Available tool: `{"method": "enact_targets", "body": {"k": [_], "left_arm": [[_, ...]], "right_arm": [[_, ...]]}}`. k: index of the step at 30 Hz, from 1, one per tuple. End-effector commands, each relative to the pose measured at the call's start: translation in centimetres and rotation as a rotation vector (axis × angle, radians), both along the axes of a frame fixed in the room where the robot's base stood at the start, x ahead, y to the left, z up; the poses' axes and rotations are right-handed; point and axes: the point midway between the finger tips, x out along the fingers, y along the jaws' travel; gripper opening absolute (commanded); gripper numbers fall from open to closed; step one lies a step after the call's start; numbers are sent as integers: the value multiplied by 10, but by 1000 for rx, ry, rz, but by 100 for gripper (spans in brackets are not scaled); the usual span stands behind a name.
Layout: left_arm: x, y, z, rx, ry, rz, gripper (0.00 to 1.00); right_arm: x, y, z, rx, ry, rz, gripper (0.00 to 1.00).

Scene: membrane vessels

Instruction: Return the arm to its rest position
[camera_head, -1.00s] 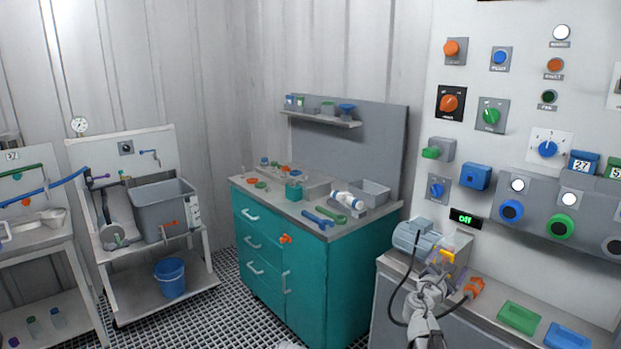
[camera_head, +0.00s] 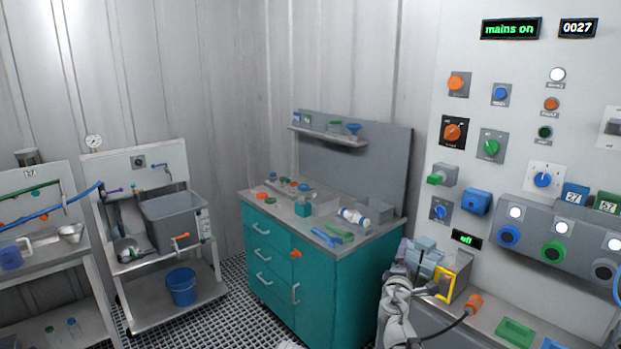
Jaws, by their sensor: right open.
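My right arm (camera_head: 397,305) comes up from the bottom edge, right of the teal cabinet. Its gripper (camera_head: 424,266) is open in front of the grey-blue pump unit on the right bench, with a purple part at its left and a yellow part at its right. The gripper overlaps the pump unit in the picture, and I cannot tell whether they touch. Nothing shows held in it. My left gripper is not in view.
The teal cabinet (camera_head: 275,265) bears tools and a grey tray. A control panel (camera_head: 590,130) rises behind the right bench, which holds an orange connector (camera_head: 474,303) and a green block (camera_head: 515,331). A sink stand (camera_head: 135,290) with a blue bucket (camera_head: 181,286) stands left. Grated floor lies between.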

Motion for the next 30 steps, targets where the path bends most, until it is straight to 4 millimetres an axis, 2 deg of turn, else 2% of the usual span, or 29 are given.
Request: {"method": "enact_targets", "body": {"k": [1,3,12,30], "left_arm": [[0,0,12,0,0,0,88],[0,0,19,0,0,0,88],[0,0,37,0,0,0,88],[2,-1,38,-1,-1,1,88]], "right_arm": [[0,7,12,33,-14,18,96],[1,15,19,77,-31,39,96],[1,40,36,188,-67,102,96],[-1,46,37,212,-74,113,96]]}}
